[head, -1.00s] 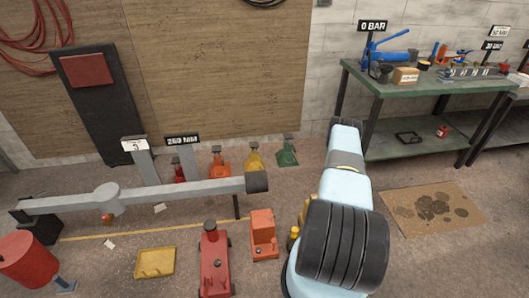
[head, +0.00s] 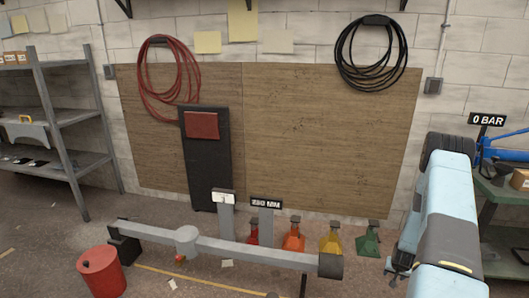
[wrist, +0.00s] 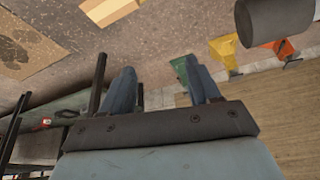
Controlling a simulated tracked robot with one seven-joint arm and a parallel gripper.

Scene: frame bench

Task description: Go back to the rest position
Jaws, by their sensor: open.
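My gripper (wrist: 161,78) is open in the wrist view. Its two blue-grey fingers stand apart, with nothing held between them. My pale blue arm is raised at the right of the head view, and dark parts at its lower left only partly show. In the wrist view a green jack (wrist: 180,70) lies beyond the fingers, close to the right finger in the picture. A yellow jack (wrist: 223,50) and an orange jack (wrist: 265,48) show farther right.
A grey beam (head: 250,253) spans the floor before several coloured jacks, including the green one (head: 368,242). A red drum (head: 102,272) stands at left. Shelves (head: 75,160) stand far left. A green bench (head: 505,190) is behind my arm at right. Brown boards (head: 320,130) cover the wall.

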